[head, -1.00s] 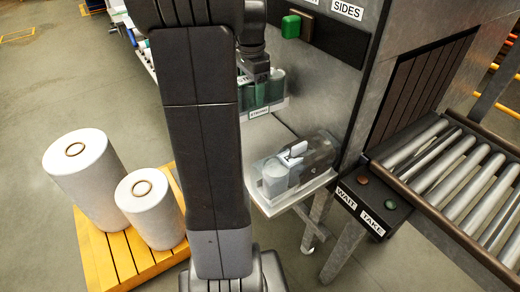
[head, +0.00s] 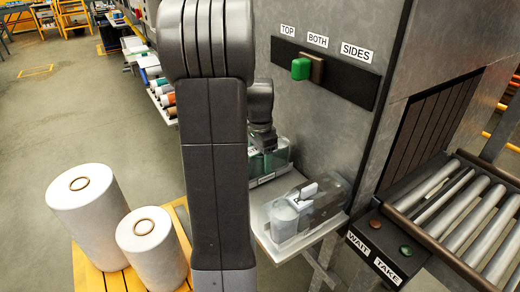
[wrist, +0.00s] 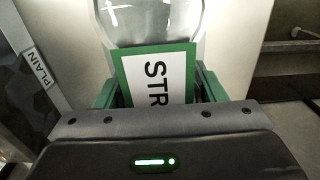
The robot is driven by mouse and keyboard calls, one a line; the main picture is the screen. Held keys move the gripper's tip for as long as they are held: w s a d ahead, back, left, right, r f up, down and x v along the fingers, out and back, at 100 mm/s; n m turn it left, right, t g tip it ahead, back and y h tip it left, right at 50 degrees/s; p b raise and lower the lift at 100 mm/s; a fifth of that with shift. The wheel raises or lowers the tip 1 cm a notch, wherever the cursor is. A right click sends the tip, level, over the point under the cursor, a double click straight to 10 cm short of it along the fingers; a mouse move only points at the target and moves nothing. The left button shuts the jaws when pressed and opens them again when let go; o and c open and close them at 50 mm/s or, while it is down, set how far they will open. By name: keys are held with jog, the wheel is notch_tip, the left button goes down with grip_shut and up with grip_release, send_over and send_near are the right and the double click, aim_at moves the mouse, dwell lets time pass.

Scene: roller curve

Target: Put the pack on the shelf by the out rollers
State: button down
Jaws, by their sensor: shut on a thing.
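In the wrist view my gripper (wrist: 158,92) is shut on a clear, rounded pack (wrist: 155,25). The pack has a white label (wrist: 172,82) with a green edge, reading "STR" as far as it shows. In the head view my gripper (head: 263,148) points down at a greenish clear container (head: 277,158) beside the grey machine wall. My own arm hides part of this area. The out rollers (head: 455,200) are at the right. A pale shelf (head: 268,222) juts from the machine left of them.
A control box (head: 385,248) reads "WAIT" and "TAKE". A switch panel (head: 325,70) is above. Two white rolls (head: 85,215) stand on a yellow pallet (head: 105,280) at left. Floor beyond is open.

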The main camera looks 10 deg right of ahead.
jog(key=shift+f, duration=0.15)
jog(key=shift+f, duration=0.1)
jog(key=shift+c, duration=1.6)
grip_release()
notch_tip(320, 180, up, 12)
jog(key=shift+r, duration=0.15)
jog(key=shift+f, duration=4.6)
jog(key=shift+f, duration=0.1)
